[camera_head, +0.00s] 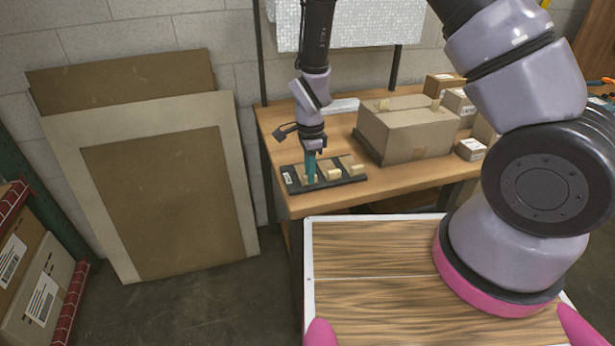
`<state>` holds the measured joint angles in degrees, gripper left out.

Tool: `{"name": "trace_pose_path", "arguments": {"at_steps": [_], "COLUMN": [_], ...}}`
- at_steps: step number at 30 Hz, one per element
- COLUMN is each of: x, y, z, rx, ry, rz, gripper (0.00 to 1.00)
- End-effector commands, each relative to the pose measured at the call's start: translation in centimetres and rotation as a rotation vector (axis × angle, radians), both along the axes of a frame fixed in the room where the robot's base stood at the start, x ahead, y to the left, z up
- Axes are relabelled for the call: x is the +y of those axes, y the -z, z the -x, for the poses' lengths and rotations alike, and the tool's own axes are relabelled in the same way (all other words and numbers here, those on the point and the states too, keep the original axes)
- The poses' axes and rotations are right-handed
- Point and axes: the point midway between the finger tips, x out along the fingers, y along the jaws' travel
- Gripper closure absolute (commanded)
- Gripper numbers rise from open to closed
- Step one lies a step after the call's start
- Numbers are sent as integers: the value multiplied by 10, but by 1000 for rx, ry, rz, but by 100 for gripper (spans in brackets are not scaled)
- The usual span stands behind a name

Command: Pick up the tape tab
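A black flat holder (345,180) lies near the left front corner of the wooden table. It bears several small tan pieces, among them one in the middle (330,171) and one at the right (353,165). I cannot tell which of them, if any, is the tape tab. My gripper (310,172) points straight down over the left part of the holder. Its teal finger reaches down to a tan piece (303,180) there. The view is too small to show whether the fingers touch it or hold it, or how far apart they are.
The wooden table (290,120) also bears a large cardboard box (410,138) to the right of the holder. Smaller boxes (459,104) stand behind it and to its right. Brown boards (155,185) lean on the wall at the left.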

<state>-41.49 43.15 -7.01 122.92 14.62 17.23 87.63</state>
Motion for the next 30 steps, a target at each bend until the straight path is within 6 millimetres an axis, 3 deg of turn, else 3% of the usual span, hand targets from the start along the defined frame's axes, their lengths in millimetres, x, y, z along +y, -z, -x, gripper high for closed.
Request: {"name": "trace_pose_path", "arguments": {"at_steps": [11,14,24,30], "x": [0,1,1,0], "y": [-3,-15,-81,-99], "z": [0,0,0,0], "rx": [-1,-3,-2,-1], "ry": [-1,-1,0,1], "rz": [0,-1,-3,0], "gripper": [100,100,100,100]}}
